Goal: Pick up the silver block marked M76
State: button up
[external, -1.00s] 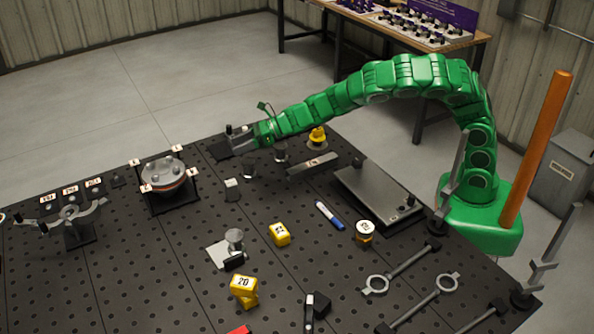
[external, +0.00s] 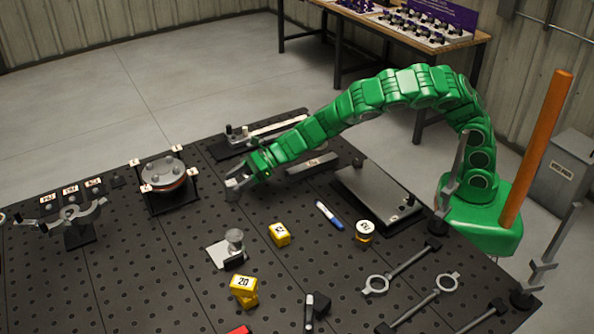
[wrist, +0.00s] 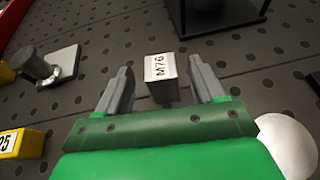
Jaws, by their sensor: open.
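The silver block marked M76 (wrist: 161,83) stands on the dark perforated table, its label facing up in the wrist view. My gripper (wrist: 160,68) is open, with one finger on each side of the block. The block lies between the fingertips, with a gap visible on both sides. In the external view my gripper (external: 236,186) is low over the table at the block's spot, and the fingers largely hide the block.
A round metal fixture on a black stand (external: 163,178) is behind and left. A silver knob on a plate (external: 234,242) and a yellow block (external: 280,234) are nearer the camera. A grey bar (external: 312,164) lies right of my gripper. Bare table lies left of the knob.

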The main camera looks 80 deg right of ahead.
aim_at(226, 188)
jog(key=shift+x, duration=2.4)
jog(key=shift+d+f, duration=0.1)
jog(key=c, duration=1.2)
